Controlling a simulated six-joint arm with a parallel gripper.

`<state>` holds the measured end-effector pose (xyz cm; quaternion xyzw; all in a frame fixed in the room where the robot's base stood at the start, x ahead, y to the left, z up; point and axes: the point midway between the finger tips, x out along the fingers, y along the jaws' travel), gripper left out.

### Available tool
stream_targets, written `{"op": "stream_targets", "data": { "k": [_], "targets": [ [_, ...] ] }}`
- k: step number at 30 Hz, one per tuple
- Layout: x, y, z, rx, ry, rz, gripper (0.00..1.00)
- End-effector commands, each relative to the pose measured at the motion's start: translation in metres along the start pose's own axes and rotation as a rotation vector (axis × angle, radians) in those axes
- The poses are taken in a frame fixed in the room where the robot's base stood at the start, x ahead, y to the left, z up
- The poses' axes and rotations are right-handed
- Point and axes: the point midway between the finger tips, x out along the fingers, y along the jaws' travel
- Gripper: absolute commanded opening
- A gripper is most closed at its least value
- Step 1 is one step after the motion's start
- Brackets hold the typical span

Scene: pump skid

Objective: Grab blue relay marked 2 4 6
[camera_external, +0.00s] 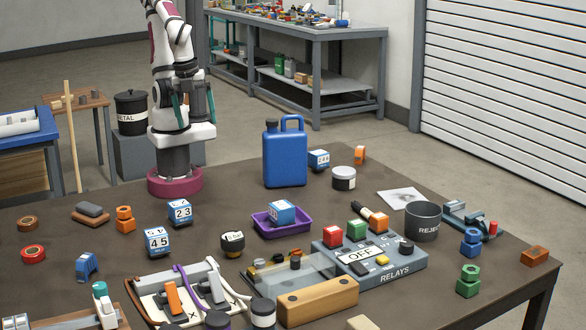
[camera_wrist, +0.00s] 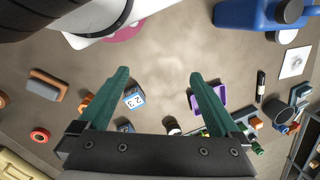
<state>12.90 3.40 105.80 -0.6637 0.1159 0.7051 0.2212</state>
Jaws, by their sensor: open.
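Several blue-and-white relay cubes are on the table. One behind the blue jug's right side (camera_external: 319,160) carries small digits that look like 2 4 6, but they are hard to read. One marked 2 3 (camera_external: 180,213) also shows in the wrist view (camera_wrist: 134,98). One marked 4 5 (camera_external: 158,242) stands in front of it. Another relay (camera_external: 282,213) sits in the purple tray (camera_external: 262,229), its digits unclear. My gripper (camera_wrist: 159,73) is open and empty, its green fingers apart above the table. In the external view it hangs close to my base, away from all the relays.
The tall blue jug (camera_external: 285,158) stands beside the back relay, with a white-lidded jar (camera_external: 344,178) on the other side. A grey reject bin (camera_external: 423,221) and the relay panel (camera_external: 370,255) are at right.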

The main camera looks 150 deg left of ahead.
Motion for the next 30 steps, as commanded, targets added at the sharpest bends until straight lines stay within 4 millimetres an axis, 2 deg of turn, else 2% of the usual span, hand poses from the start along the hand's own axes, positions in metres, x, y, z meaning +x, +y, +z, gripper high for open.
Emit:
{"op": "stream_targets", "data": {
  "k": [2, 4, 8, 11, 12, 14, 15, 16, 17, 19, 21, 23, 24, 27, 30],
  "targets": [
    [0.000, -0.004, 0.001, -0.029, -0.015, 0.010, 0.99],
    [0.000, -0.018, 0.003, -0.121, -0.059, 0.046, 0.99],
    [0.009, -0.067, 0.021, -0.443, -0.191, 0.201, 0.99],
    [0.030, -0.110, 0.059, -0.731, -0.270, 0.369, 0.99],
    [0.043, -0.124, 0.082, -0.851, -0.292, 0.446, 0.99],
    [0.067, -0.138, 0.122, -1.034, -0.309, 0.573, 0.99],
    [0.084, -0.141, 0.152, -1.163, -0.306, 0.663, 0.99],
    [0.099, -0.141, 0.173, -1.281, -0.293, 0.737, 0.99],
    [0.114, -0.140, 0.189, -1.428, -0.266, 0.817, 0.99],
    [0.146, -0.151, 0.207, -1.886, -0.155, 1.031, 0.99],
    [0.172, -0.181, 0.226, -2.387, -0.004, 1.312, 0.99],
    [0.185, -0.206, 0.250, -2.688, 0.121, 1.564, 0.99],
    [0.192, -0.218, 0.268, 2.530, -0.179, -1.544, 0.99],
    [0.201, -0.233, 0.303, 2.190, -0.251, -1.484, 0.99],
    [0.206, -0.241, 0.310, 2.074, -0.268, -1.470, 0.99]
  ]
}}
